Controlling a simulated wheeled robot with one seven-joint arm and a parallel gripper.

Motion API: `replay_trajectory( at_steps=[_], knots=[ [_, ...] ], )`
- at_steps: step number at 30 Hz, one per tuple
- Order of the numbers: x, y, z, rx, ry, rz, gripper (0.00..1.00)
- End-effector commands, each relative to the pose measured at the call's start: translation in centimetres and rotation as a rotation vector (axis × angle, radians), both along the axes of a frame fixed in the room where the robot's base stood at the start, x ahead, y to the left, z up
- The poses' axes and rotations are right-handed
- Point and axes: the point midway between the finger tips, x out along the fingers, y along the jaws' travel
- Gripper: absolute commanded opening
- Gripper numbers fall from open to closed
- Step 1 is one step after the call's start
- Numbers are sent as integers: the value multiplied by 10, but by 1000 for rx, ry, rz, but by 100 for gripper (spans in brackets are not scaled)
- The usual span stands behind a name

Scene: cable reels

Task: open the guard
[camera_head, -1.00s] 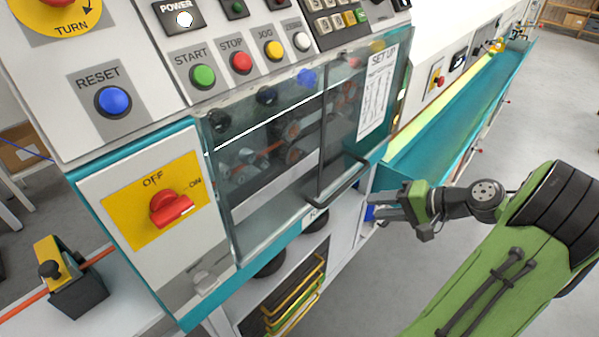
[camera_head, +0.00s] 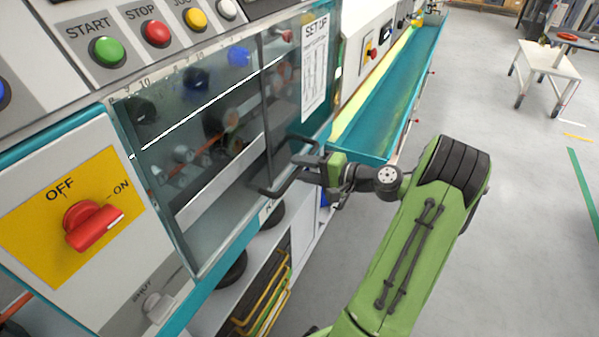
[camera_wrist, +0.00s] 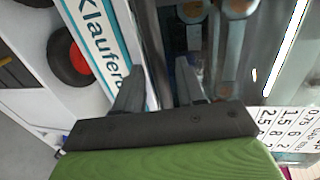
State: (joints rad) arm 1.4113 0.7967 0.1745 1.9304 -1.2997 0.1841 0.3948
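The guard (camera_head: 225,140) is a clear pane across the machine's front, with rollers and knobs visible behind it. Its dark handle (camera_head: 278,189) sticks out near the pane's lower right part. My gripper (camera_head: 308,170) is at the handle and hides its middle in the head view. In the wrist view my two fingers (camera_wrist: 158,72) are apart, with the dark handle bar (camera_wrist: 148,40) running between them. A gap shows on the right side of the bar. I cannot tell whether either finger touches it.
A red OFF/ON switch (camera_head: 92,226) is on the yellow plate at left. Green, red and yellow buttons (camera_head: 156,33) sit above the guard. A teal trough (camera_head: 385,100) extends behind the gripper. A white step table (camera_head: 545,65) stands far right.

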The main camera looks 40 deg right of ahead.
Motion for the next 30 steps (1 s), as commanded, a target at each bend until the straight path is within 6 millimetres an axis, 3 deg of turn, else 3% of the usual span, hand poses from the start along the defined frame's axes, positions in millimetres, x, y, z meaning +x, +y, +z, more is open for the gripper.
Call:
replay_trajectory(
  at_steps=[4,11,19,30],
  knots=[
    [11,4,-2,-1,-1,0,39],
    [12,4,-2,0,0,-1,39],
    [11,4,-2,0,0,0,0],
    [13,4,2,0,0,1,0]
  ],
)
